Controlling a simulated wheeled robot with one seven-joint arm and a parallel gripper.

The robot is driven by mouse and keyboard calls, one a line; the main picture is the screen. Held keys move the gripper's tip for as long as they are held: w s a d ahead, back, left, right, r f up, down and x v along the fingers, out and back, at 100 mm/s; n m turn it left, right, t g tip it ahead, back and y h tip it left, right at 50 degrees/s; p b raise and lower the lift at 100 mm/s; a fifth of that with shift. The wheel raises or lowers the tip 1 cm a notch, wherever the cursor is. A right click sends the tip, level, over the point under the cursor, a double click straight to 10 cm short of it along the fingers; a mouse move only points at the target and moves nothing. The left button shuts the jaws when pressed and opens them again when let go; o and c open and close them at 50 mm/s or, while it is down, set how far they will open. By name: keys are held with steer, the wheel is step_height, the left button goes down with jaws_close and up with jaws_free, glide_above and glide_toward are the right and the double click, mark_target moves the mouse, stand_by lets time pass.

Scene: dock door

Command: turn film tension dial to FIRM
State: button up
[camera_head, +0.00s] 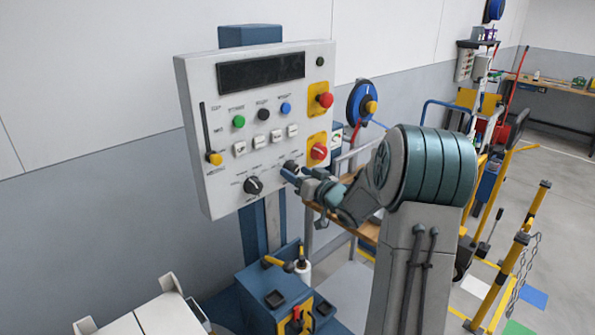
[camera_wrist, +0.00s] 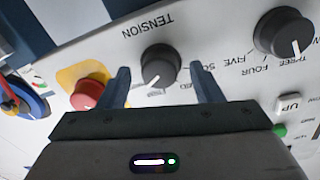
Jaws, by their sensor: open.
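The film tension dial (camera_wrist: 161,64) is a round black knob under an upside-down "TENSION" label on the white control panel in the wrist view. Its white pointer line aims down and slightly left in that picture. In the head view my gripper (camera_head: 299,174) is at the panel's lower right, and the dial there is mostly hidden.
The panel (camera_head: 219,191) also carries another black knob (camera_head: 254,185) left of my gripper, a red knob on yellow (camera_head: 319,151) just above, push buttons and a slider (camera_head: 214,158). A blue cabinet (camera_head: 262,291) stands below.

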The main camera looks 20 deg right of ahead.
steer(key=shift+w+a, duration=0.1)
steer(key=shift+w, duration=0.2)
steer(key=c, duration=1)
